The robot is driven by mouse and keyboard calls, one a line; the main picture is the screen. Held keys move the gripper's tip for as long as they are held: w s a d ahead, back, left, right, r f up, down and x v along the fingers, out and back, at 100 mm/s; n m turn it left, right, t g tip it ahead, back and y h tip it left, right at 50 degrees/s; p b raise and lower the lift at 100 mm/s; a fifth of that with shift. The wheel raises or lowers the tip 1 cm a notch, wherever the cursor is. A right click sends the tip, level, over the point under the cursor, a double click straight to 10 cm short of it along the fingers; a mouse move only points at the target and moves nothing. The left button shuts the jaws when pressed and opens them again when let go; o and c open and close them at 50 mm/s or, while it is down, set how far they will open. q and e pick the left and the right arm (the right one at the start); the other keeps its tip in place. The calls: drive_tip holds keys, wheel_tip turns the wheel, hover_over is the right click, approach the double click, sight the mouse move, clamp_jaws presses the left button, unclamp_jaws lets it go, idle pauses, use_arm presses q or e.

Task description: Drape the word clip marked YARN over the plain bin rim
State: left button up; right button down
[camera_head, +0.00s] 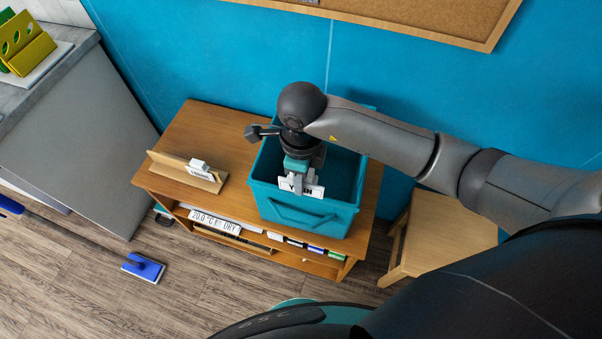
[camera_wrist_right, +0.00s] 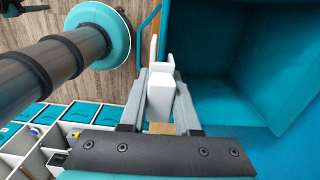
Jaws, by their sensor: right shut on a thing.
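The word clip (camera_head: 292,186), a white plate with dark letters that read as YARN, partly covered by the fingers, is in my right gripper (camera_head: 305,180). The gripper is shut on it at the front rim of the teal bin (camera_head: 345,210). In the right wrist view the white clip (camera_wrist_right: 160,95) sits between the two grey fingers (camera_wrist_right: 162,100), beside the bin's wall (camera_wrist_right: 225,108). I cannot tell whether the clip straddles the rim or touches it. The bin stands on a low wooden shelf unit. My left gripper is not in view.
A wooden holder (camera_head: 160,160) with another white clip (camera_head: 200,165) stands left of the bin on the shelf unit (camera_head: 205,125). A wooden stool (camera_head: 450,235) is at the right. A blue-handled tool (camera_head: 144,267) lies on the floor.

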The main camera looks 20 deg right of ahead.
idle(0.4)
drive_tip(key=shift+w+f+b, duration=0.1)
drive_tip(key=shift+f+b, duration=0.3)
drive_tip(key=shift+f, duration=0.1)
drive_tip(key=shift+f+b, duration=1)
drive_tip(key=shift+f, duration=0.1)
drive_tip(key=shift+f+b, duration=0.5)
drive_tip(key=shift+f, duration=0.05)
idle(0.4)
